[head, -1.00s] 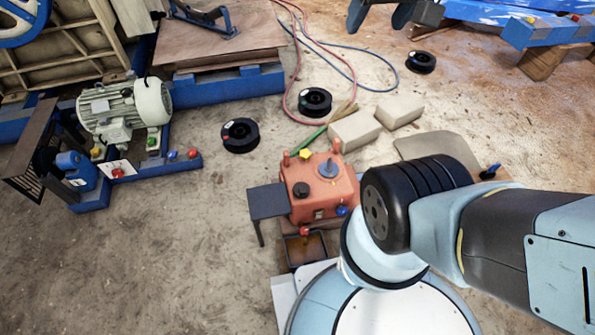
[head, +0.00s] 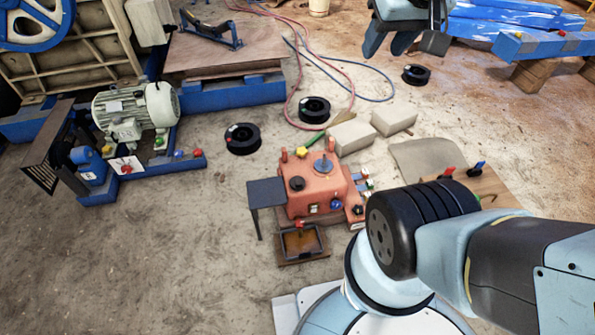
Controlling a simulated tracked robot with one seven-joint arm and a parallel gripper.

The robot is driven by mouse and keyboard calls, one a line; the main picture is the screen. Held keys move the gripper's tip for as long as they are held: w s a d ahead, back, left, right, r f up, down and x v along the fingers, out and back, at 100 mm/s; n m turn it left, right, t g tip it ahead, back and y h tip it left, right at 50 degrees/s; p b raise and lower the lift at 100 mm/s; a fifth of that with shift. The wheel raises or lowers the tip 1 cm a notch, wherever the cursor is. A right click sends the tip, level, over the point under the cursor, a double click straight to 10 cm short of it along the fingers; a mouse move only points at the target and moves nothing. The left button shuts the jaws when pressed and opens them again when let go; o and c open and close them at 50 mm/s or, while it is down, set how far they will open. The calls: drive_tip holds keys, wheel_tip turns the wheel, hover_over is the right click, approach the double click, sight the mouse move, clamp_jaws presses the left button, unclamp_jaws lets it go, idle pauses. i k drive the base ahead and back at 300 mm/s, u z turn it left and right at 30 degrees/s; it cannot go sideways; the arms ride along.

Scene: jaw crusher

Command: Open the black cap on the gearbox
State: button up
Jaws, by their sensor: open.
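The gearbox (head: 322,193) is an orange-red box in the middle of the head view. A black round cap (head: 297,183) sits on its top at the left. A blue disc with a short upright stem (head: 323,166) and a yellow knob (head: 302,152) are also on its top. My gripper (head: 405,42) is at the top right of the view, raised well away from the gearbox. Its fingers are apart and I see nothing between them. Part of the gripper is cut off by the top edge. My arm covers the area right of the gearbox.
A dark plate (head: 266,193) stands at the gearbox's left. A tray of brown liquid (head: 300,241) lies in front. Two pale blocks (head: 352,135) and several black spools (head: 242,138) lie behind. A motor (head: 136,110) stands at the left. The floor at lower left is clear.

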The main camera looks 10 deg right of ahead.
sight(296, 182)
drive_tip(key=i, duration=0.15)
drive_tip(key=z, duration=1.15)
drive_tip(key=k, duration=0.25)
drive_tip(key=u, duration=0.95)
drive_tip(key=i, duration=0.5)
drive_tip(key=u, duration=0.3)
